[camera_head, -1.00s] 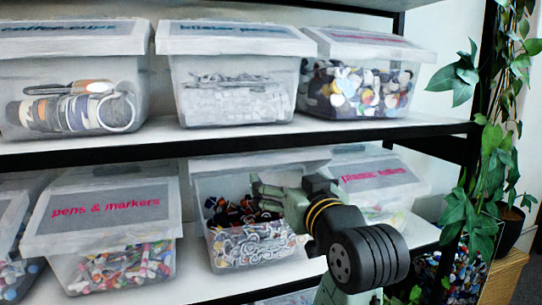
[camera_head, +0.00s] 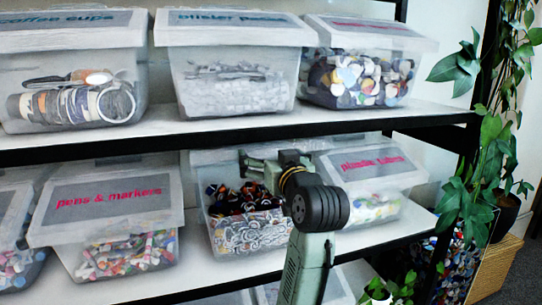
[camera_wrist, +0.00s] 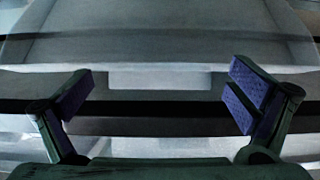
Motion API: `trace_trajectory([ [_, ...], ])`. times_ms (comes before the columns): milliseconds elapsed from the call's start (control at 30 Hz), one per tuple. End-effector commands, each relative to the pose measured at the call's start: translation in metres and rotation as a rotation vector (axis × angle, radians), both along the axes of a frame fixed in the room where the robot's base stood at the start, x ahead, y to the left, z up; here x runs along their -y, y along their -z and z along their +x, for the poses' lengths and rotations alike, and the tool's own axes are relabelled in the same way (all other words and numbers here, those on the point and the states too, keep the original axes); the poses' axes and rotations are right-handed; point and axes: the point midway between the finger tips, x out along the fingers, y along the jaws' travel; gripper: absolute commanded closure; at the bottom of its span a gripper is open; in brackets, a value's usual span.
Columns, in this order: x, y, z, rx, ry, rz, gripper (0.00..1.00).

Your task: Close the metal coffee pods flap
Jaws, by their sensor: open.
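An open clear bin (camera_head: 222,240) of dark and patterned coffee pods stands in the middle of the lower shelf. Its flap (camera_head: 215,160) is raised at the back, under the upper shelf, and is partly hidden by my arm; its label cannot be read. My gripper (camera_head: 250,163) is above the bin, in front of the raised flap. In the wrist view my gripper (camera_wrist: 162,95) is open with nothing between its fingers. A pale translucent surface (camera_wrist: 160,45) lies beyond the fingertips; I cannot tell whether they touch it.
The closed pens & markers bin (camera_head: 108,208) is to the left. A closed bin with a pink label (camera_head: 372,165) is to the right, close to my arm. The upper shelf edge (camera_head: 200,138) runs just above my gripper. A leafy plant (camera_head: 485,150) hangs at the far right.

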Motion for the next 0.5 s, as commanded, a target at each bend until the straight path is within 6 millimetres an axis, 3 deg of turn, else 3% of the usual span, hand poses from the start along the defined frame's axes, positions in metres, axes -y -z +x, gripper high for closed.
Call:
trace_trajectory([
  [500,0.0001,-0.0003,-0.0004,0.0,0.0,0.0,0.31],
])
